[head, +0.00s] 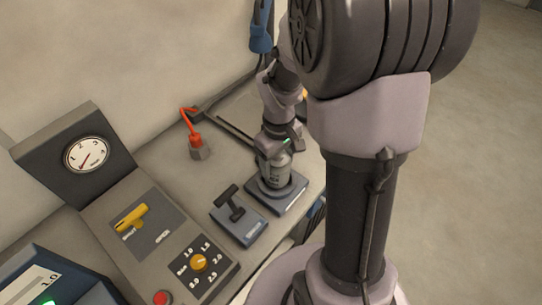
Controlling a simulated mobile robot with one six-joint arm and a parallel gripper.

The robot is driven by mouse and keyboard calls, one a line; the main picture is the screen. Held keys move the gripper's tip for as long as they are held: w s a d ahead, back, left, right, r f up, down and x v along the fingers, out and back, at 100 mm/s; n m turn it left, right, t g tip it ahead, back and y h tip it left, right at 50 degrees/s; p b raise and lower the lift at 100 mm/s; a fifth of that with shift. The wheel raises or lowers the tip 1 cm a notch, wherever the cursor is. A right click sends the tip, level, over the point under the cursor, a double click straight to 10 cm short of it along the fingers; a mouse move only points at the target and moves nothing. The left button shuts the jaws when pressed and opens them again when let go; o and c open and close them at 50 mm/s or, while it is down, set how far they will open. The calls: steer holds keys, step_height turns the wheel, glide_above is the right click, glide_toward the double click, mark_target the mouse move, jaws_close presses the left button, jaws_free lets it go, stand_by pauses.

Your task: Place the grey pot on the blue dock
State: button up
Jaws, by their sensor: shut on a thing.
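The grey pot (276,173) is a small upright cylinder, in the middle of the head view. My gripper (272,158) is above it, shut on its upper part and partly hiding it. The blue dock (288,203) is a flat blue-grey square plate with a dark round seat, near the right edge of the bench. The pot's lower end appears within the round seat of the dock. I cannot tell whether its base touches the bottom of the seat.
A blue-grey base with a black lever (233,203) stands left of the dock. A red plug with a cable (195,141) is behind it. A panel with a yellow handle (131,216), an orange knob (199,262) and a dial gauge (87,154) is at left. Floor lies right.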

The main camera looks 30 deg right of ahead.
steer(key=shift+f, duration=1)
steer(key=o, duration=1.7)
step_height(320, 180, up, 12)
steer(key=p, duration=0.4)
steer(key=shift+r+p, duration=0.15)
steer(key=shift+p, duration=0.15)
steer(key=s+a+r+m+t+y, duration=0.2)
steer(key=s+a+r+m+t, duration=0.45)
steer(key=s+a+r, duration=0.7)
steer(key=shift+g, duration=0.35)
steer(key=f+b, duration=0.2)
steer(key=f, duration=0.1)
steer(key=w+f+b, duration=0.1)
steer(key=f+b, duration=0.2)
steer(key=w+a+f+b, duration=0.1)
steer(key=f+b, duration=0.2)
steer(key=shift+w+f, duration=0.1)
steer(key=shift+f, duration=0.25)
